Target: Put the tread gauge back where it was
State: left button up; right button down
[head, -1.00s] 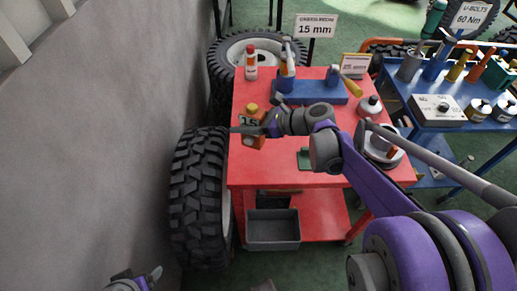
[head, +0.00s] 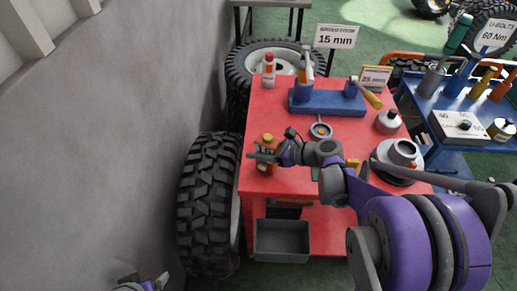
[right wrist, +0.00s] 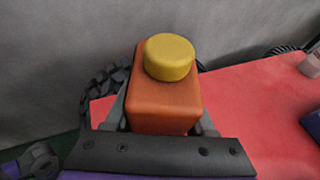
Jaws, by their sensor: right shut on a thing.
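My right gripper (head: 262,157) is shut on an orange bottle (head: 266,168) with a yellow cap, over the left part of the red cart's top. In the right wrist view the bottle (right wrist: 166,104) stands between the two fingers, its cap (right wrist: 169,57) up. I cannot tell whether its base touches the top. I cannot identify the tread gauge for certain; a round dial-like piece (head: 321,130) lies behind my right arm, and a small green piece (head: 316,174) is mostly hidden by it. My left gripper (head: 158,281) shows only partly at the bottom left.
The red cart (head: 285,95) bears a blue stand (head: 328,104), a red-and-white bottle (head: 269,70), a squat grey bottle (head: 388,122) and a round metal part (head: 402,153). A tyre (head: 208,200) stands against its left side. A blue cart (head: 440,130) is at right.

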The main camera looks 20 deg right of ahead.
jog(key=shift+c, duration=1.2)
grip_release()
jog(key=shift+r, duration=0.25)
jog(key=p+v, duration=0.1)
jog(key=v, duration=1.1)
jog(key=shift+a+f, duration=0.1)
jog(key=shift+f, duration=0.05)
